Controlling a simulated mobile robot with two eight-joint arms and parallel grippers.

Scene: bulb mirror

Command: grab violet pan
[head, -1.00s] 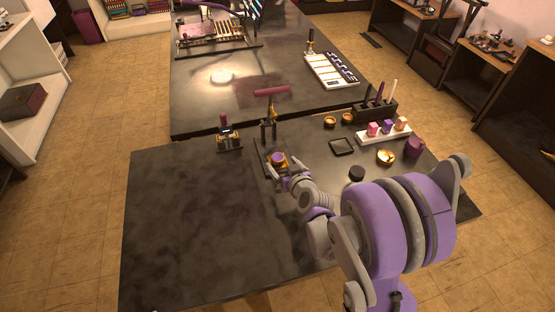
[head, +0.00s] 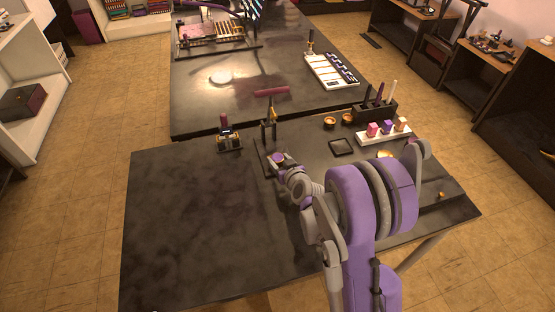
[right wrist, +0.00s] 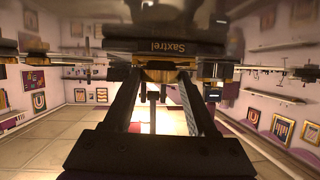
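No violet surface shows clearly there. My left gripper is not in view.
A small brass device (head: 229,139) stands to the left. The table's left half is clear.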

